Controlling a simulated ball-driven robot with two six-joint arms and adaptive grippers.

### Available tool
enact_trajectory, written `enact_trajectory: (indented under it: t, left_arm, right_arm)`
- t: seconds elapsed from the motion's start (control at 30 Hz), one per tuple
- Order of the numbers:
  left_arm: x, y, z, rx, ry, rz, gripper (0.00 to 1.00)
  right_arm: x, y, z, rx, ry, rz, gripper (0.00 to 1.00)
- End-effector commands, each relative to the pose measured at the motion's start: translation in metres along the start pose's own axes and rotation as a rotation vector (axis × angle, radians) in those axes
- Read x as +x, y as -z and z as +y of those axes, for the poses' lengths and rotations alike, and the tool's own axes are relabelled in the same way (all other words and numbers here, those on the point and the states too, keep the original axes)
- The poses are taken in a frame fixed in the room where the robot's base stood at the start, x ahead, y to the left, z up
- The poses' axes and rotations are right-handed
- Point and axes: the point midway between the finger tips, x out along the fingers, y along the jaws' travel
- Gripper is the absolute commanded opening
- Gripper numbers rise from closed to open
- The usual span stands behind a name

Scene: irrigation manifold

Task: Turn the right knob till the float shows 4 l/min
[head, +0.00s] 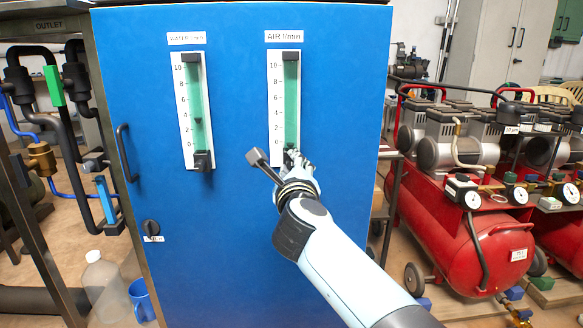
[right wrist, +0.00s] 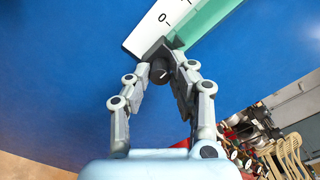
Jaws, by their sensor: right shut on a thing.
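The right flowmeter (head: 272,100), labelled AIR l/min, has a green tube and a 0–10 scale on the blue panel. Its black knob (right wrist: 160,72) is at the bottom, between the fingertips of my right gripper (right wrist: 173,76). My right gripper (head: 289,160) is shut on this knob and covers most of it in the head view. No float shows clearly higher in the right tube; a small dark shape (right wrist: 178,43) near the 0 end may be the float, but I cannot tell. My left gripper is not in view.
The left flowmeter (head: 185,130), labelled WATER, has its float (head: 198,121) near 3 and its own knob (head: 203,161). A door handle (head: 124,152) sticks out at the panel's left. Red compressors (head: 480,255) stand at the right. A blue mug (head: 141,300) stands at lower left.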

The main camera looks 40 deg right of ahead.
Motion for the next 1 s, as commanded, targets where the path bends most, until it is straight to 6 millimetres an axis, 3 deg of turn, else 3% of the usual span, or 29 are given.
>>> enact_trajectory:
  t: [0.27,0.67,1.0]
  left_arm:
    - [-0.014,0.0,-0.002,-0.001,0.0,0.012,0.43]
    - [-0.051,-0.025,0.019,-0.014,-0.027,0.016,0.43]
    - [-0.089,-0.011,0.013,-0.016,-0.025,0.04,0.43]
  right_arm:
    - [0.0,-0.003,-0.003,-0.088,-0.001,0.0,0.0]
    - [0.0,-0.005,-0.004,-0.425,-0.001,-0.001,0.0]
    - [0.0,-0.004,-0.002,-0.75,-0.002,-0.002,0.0]
